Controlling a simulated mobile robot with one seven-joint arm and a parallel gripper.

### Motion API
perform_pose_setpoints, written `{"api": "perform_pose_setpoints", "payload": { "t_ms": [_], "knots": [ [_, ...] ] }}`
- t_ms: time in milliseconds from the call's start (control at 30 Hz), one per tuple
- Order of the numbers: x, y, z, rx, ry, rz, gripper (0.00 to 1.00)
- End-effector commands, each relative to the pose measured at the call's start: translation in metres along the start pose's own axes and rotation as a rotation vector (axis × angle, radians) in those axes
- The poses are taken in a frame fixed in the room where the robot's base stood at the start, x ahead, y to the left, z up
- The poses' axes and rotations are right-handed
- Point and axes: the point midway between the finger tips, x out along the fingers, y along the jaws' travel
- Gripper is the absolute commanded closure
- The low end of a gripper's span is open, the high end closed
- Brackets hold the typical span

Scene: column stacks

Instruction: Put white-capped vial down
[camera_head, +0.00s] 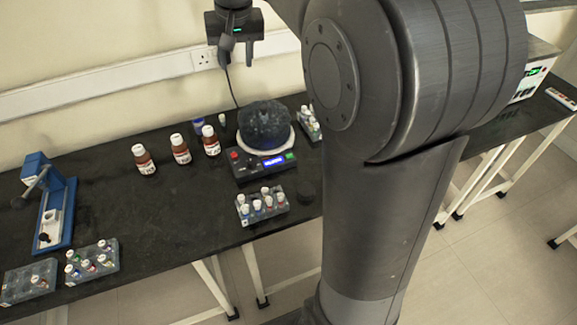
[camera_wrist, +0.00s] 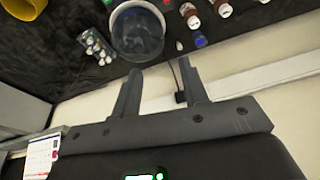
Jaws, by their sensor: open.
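My gripper (camera_head: 237,52) is raised high near the wall, above the back of the bench. Its two fingers are apart with nothing between them, as the wrist view (camera_wrist: 160,85) also shows. A small pale vial with a whitish cap (camera_head: 222,119) stands loose on the black bench, behind and left of the round-topped device. It appears small in the wrist view (camera_wrist: 180,46), beyond the fingertips and apart from them. Several more white-capped vials stand in a clear rack (camera_head: 262,212) in front of the device; I cannot tell which vial the task means.
The device (camera_head: 262,165) carries a dark, translucent bowl (camera_head: 265,124). Several brown bottles (camera_head: 181,150) stand to its left, with a small blue item (camera_head: 198,126) nearby. A blue press (camera_head: 57,210) and more racks (camera_head: 92,262) are at left. The bench between is clear.

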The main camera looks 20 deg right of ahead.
Motion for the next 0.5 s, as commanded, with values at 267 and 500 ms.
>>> {"api": "perform_pose_setpoints", "payload": {
  "t_ms": [267, 500],
  "knots": [
    [-0.032, 0.017, 0.099, -0.043, 0.079, -0.006, 0.60],
    [-0.032, 0.031, 0.187, -0.082, 0.144, -0.006, 0.60]
  ]
}}
